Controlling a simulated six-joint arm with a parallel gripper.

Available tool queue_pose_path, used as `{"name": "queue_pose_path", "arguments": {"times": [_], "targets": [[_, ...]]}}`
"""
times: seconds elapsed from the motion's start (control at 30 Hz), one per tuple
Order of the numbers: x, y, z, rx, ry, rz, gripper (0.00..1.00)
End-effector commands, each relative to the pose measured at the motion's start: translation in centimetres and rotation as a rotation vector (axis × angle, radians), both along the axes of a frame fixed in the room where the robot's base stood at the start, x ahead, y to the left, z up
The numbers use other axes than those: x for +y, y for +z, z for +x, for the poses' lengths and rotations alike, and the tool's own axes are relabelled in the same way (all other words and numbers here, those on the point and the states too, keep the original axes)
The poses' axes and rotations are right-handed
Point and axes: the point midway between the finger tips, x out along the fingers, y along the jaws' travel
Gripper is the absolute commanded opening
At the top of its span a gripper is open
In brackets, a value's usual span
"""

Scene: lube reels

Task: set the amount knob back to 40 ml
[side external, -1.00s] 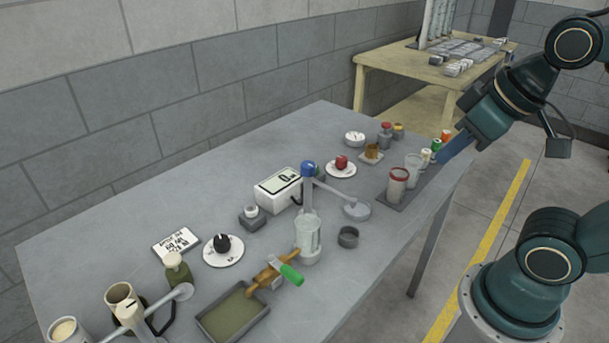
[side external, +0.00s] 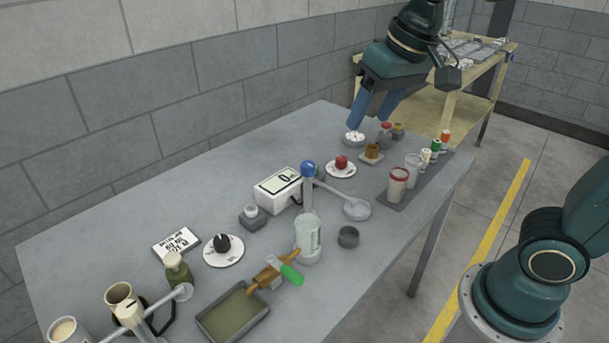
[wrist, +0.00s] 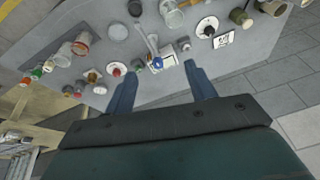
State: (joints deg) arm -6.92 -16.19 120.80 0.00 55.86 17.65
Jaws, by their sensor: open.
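A black knob (side external: 222,241) stands on a round white dial (side external: 211,257) with small marks, on the table's left half. The knob also shows in the wrist view (wrist: 209,31). A red knob (side external: 341,161) stands on another white dial (side external: 331,171) farther back; it shows in the wrist view too (wrist: 116,72). The dial marks are too small to read, so I cannot tell which knob sets the amount or where it points. My gripper (side external: 369,123) is open and empty above the table's back end, near the small white dish (side external: 354,138), apart from both knobs.
A printed card (side external: 177,243) lies beside the black knob's dial. A white scale (side external: 278,188), a tall blue-topped post (side external: 308,185), a glass beaker (side external: 308,236) and an oil tray (side external: 233,313) stand nearby. Cups and small bottles line the right edge. The table's back-left strip is clear.

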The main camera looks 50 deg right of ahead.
Motion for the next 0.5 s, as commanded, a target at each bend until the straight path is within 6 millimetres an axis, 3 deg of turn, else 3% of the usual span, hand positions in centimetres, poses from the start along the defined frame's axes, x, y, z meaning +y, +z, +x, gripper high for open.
{"name": "queue_pose_path", "arguments": {"times": [0.5], "targets": [[5.6, -2.7, 10.8, 0.139, -0.144, 0.047, 0.55]]}}
